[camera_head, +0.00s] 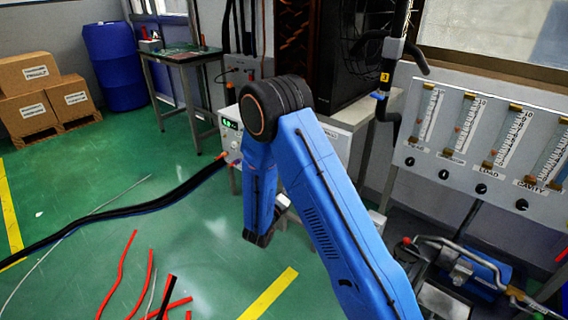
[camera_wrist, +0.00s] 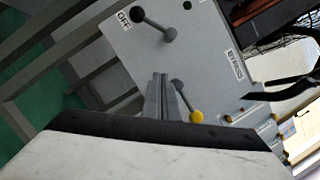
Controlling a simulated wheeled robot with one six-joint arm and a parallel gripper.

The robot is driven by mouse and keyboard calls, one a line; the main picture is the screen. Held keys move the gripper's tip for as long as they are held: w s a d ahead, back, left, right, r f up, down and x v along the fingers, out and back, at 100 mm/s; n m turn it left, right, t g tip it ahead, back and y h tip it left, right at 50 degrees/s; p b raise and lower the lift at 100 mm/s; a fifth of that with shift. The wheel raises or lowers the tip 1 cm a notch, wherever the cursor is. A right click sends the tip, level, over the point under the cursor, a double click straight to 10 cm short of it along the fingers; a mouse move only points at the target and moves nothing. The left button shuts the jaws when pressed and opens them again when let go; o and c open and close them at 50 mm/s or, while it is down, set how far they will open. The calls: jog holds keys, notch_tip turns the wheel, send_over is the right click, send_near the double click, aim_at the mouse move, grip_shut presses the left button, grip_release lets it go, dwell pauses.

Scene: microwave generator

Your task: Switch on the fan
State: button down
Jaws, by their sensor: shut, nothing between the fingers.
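In the wrist view, my gripper (camera_wrist: 163,98) shows as two narrow grey fingers held together, with nothing between them. Beyond the fingertips is a light grey panel (camera_wrist: 205,65). Which control belongs to the fan is not clear. In the head view, my blue arm hides most of this area.
In the head view, a panel of flow gauges (camera_head: 480,140) stands at right, with a blue pump (camera_head: 475,268) below it. A black hose (camera_head: 120,208) and red cables (camera_head: 150,285) lie on the green floor. Boxes (camera_head: 40,90) and a blue drum (camera_head: 113,65) stand back left.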

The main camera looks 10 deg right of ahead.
jog(key=a+f+n+y, duration=0.1)
jog(key=w+a+f+n+t, duration=0.1)
jog(key=a+f, duration=0.1)
jog(key=shift+a+f+n+t+y, duration=0.1)
jog(key=shift+a+n+t+y, duration=0.2)
jog(key=shift+y, duration=0.1)
jog(key=w+d+r, duration=0.3)
jog(key=w+r, duration=0.1)
jog(key=w, duration=0.6)
jog(key=shift+w+r, duration=0.2)
jog(key=shift+d, duration=0.1)
